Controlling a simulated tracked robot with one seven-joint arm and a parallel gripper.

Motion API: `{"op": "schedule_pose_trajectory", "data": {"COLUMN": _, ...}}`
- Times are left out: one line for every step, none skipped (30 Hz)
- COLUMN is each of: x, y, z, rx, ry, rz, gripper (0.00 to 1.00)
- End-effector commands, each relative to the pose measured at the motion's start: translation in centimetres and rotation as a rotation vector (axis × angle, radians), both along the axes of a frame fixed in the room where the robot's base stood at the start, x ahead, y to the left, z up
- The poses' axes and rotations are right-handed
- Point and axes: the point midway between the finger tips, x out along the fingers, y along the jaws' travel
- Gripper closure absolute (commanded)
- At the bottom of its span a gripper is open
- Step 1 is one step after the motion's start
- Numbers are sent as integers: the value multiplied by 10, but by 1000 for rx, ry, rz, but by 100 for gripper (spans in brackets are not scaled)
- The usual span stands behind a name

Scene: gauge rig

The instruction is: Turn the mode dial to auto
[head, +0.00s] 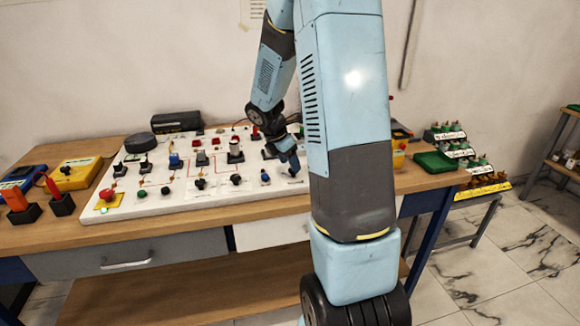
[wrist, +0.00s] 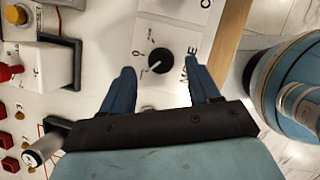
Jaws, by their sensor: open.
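The mode dial (wrist: 160,61) is a round black knob with a pale pointer line on the white panel (wrist: 105,60). Printed marks and the word "MODE" surround it in the wrist view. The pointer is tilted, and I cannot tell which mark it points at. My gripper (wrist: 160,82) is open, with one blue finger on each side of the dial in the picture and nothing between them. I cannot tell how high the fingertips are above the panel. In the head view my gripper (head: 290,165) is over the right end of the panel, and the dial cannot be made out there.
A red mushroom button (head: 107,195), switches and several small knobs stand on the panel. A yellow meter (head: 78,174) is to the left on the wooden bench. A green tray (head: 436,161) is to the right. A white block switch (wrist: 65,48) stands left of my gripper.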

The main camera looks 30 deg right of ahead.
Motion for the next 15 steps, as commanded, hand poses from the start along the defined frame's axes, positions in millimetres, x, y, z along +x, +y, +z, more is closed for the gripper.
{"op": "schedule_pose_trajectory", "data": {"x": 0, "y": -3, "z": -7, "rx": 1, "ry": 3, "rz": 0, "gripper": 39}}
{"op": "schedule_pose_trajectory", "data": {"x": 0, "y": -4, "z": -10, "rx": 0, "ry": 2, "rz": 0, "gripper": 39}}
{"op": "schedule_pose_trajectory", "data": {"x": 0, "y": -5, "z": -13, "rx": 0, "ry": 1, "rz": 0, "gripper": 39}}
{"op": "schedule_pose_trajectory", "data": {"x": 0, "y": -6, "z": -15, "rx": 0, "ry": 2, "rz": -1, "gripper": 39}}
{"op": "schedule_pose_trajectory", "data": {"x": 0, "y": -7, "z": -18, "rx": 0, "ry": 2, "rz": -1, "gripper": 39}}
{"op": "schedule_pose_trajectory", "data": {"x": 0, "y": -8, "z": -20, "rx": 0, "ry": 2, "rz": -1, "gripper": 39}}
{"op": "schedule_pose_trajectory", "data": {"x": 1, "y": -9, "z": -21, "rx": 0, "ry": 2, "rz": -1, "gripper": 39}}
{"op": "schedule_pose_trajectory", "data": {"x": 1, "y": -9, "z": -22, "rx": 0, "ry": 1, "rz": 0, "gripper": 39}}
{"op": "schedule_pose_trajectory", "data": {"x": 1, "y": -9, "z": -23, "rx": 0, "ry": 1, "rz": 0, "gripper": 39}}
{"op": "schedule_pose_trajectory", "data": {"x": 1, "y": -9, "z": -23, "rx": 0, "ry": 0, "rz": 0, "gripper": 39}}
{"op": "schedule_pose_trajectory", "data": {"x": 1, "y": -10, "z": -23, "rx": 0, "ry": 0, "rz": 0, "gripper": 39}}
{"op": "schedule_pose_trajectory", "data": {"x": 1, "y": -10, "z": -23, "rx": 0, "ry": 0, "rz": 0, "gripper": 39}}
{"op": "schedule_pose_trajectory", "data": {"x": 1, "y": -10, "z": -23, "rx": 0, "ry": 0, "rz": 0, "gripper": 39}}
{"op": "schedule_pose_trajectory", "data": {"x": 1, "y": -10, "z": -23, "rx": 0, "ry": 0, "rz": 0, "gripper": 39}}
{"op": "schedule_pose_trajectory", "data": {"x": 1, "y": -9, "z": -23, "rx": 0, "ry": 0, "rz": 0, "gripper": 39}}
